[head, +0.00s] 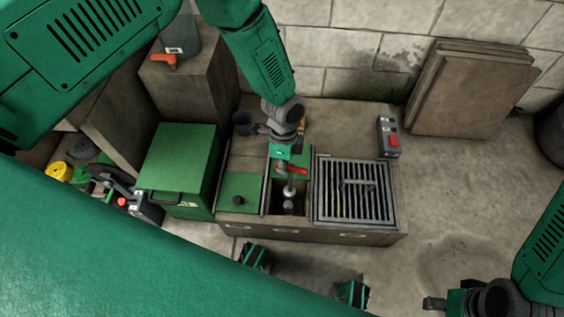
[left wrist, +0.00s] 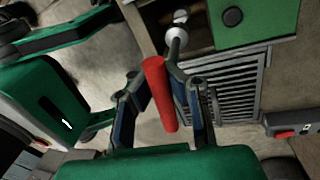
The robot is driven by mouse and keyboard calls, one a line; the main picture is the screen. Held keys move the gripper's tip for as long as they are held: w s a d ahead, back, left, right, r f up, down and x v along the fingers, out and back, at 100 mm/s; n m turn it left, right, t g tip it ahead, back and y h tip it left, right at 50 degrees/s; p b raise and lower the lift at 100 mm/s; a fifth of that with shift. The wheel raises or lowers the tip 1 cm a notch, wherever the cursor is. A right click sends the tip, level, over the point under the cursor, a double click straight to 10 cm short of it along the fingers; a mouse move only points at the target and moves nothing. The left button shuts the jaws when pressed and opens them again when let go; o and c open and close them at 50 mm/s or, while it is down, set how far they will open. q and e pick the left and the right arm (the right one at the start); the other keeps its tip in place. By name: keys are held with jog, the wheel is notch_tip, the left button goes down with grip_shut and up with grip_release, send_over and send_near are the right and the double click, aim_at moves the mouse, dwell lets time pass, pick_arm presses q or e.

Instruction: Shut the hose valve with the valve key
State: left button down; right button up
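The valve key has a red crossbar handle (head: 298,171) and a grey shaft (head: 289,188) that points down into the open pit compartment (head: 274,195). My left gripper (head: 284,158) is above this compartment. In the left wrist view its fingers (left wrist: 165,105) close around the red handle (left wrist: 159,94), one on each side. A round grey end (head: 288,205) shows low in the compartment. The hose valve is hidden or too small to make out, so I cannot tell whether the key sits on it. My right gripper (head: 436,303) is at the lower right, partly seen, away from the pit.
A slatted grate (head: 355,190) covers the compartment's right side, and a green lid (head: 241,192) its left. A green box (head: 178,165) stands left. A grey control box with a red button (head: 393,141) lies behind the grate. Boards (head: 468,88) lean on the wall. Floor at right is clear.

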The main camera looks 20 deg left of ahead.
pick_arm(q)
jog(key=shift+f+b, duration=0.35)
jog(key=shift+f, duration=0.3)
jog(key=n, duration=0.1)
jog(key=n+p, duration=0.1)
jog(key=n, duration=0.2)
jog(key=shift+s+a+r+n+h, duration=0.1)
jog(key=shift+s+r+n+h, duration=0.1)
jog(key=shift+s+n+h, duration=0.15)
jog(key=f+n+t, duration=0.1)
jog(key=n, duration=0.4)
jog(key=d+f+n+t, duration=0.1)
jog(key=f+n, duration=0.1)
jog(key=n, duration=0.3)
jog(key=d+f+n+t+p, duration=0.1)
jog(key=f+n, duration=0.1)
jog(key=n, duration=0.3)
jog(key=shift+s+d+f, duration=0.15)
jog(key=shift+s+d, duration=0.1)
jog(key=shift+s, duration=0.15)
jog(key=shift+a, duration=0.1)
jog(key=shift+f, duration=0.15)
